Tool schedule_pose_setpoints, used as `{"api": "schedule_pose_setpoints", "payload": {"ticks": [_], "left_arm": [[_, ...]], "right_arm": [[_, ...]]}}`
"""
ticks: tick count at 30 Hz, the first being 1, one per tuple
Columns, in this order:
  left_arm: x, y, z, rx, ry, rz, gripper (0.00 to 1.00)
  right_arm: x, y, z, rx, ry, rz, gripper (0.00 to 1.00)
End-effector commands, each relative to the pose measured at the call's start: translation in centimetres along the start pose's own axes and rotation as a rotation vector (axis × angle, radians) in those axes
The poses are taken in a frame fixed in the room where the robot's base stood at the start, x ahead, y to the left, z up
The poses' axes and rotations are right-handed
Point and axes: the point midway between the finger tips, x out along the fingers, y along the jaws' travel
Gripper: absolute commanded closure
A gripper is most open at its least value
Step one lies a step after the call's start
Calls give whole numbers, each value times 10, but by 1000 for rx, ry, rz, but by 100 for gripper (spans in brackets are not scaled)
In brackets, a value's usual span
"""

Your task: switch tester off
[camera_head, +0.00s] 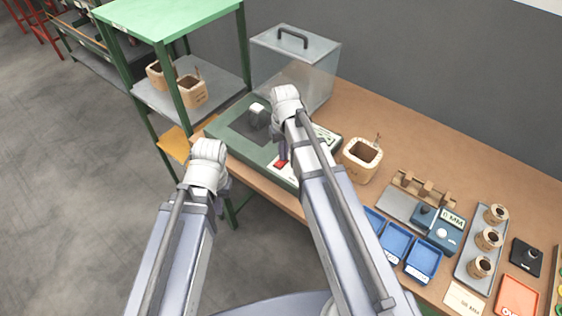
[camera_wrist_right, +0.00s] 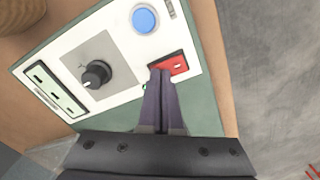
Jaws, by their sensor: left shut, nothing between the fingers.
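The tester (camera_head: 215,129) is a green box with a white control panel on the bench. Its red rocker switch (camera_wrist_right: 170,66) is at the panel's edge in the right wrist view, and it shows in the head view (camera_head: 281,164). My right gripper (camera_wrist_right: 160,72) is shut and empty, with its fingertips at the switch, partly covering it. I cannot tell whether they touch it. My left gripper (camera_head: 224,196) is shut and empty, low beside the bench's front edge, partly hidden by its own wrist.
A blue button (camera_wrist_right: 145,19) and a black knob (camera_wrist_right: 97,75) sit near the switch. A clear cover (camera_head: 300,65) stands behind the tester. A green-framed shelf (camera_head: 190,98) stands left.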

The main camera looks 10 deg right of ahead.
Motion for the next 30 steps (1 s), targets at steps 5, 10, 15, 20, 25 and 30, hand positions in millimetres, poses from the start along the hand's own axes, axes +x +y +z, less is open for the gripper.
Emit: {"api": "schedule_pose_setpoints", "payload": {"ticks": [5,10,15,20,25,30], "left_arm": [[-2,0,0,0,0,0,100],[-12,-1,1,0,0,0,100],[-26,-2,2,0,0,0,100],[-38,-4,2,0,0,0,100],[-51,-5,3,0,0,0,100],[-64,-6,4,0,0,0,100]], "right_arm": [[-2,0,0,0,-1,0,100],[-12,0,0,0,0,0,100],[-26,0,0,0,0,0,100],[-38,0,0,0,0,0,100],[-51,0,0,0,0,0,100],[-64,0,0,0,0,0,100]]}}
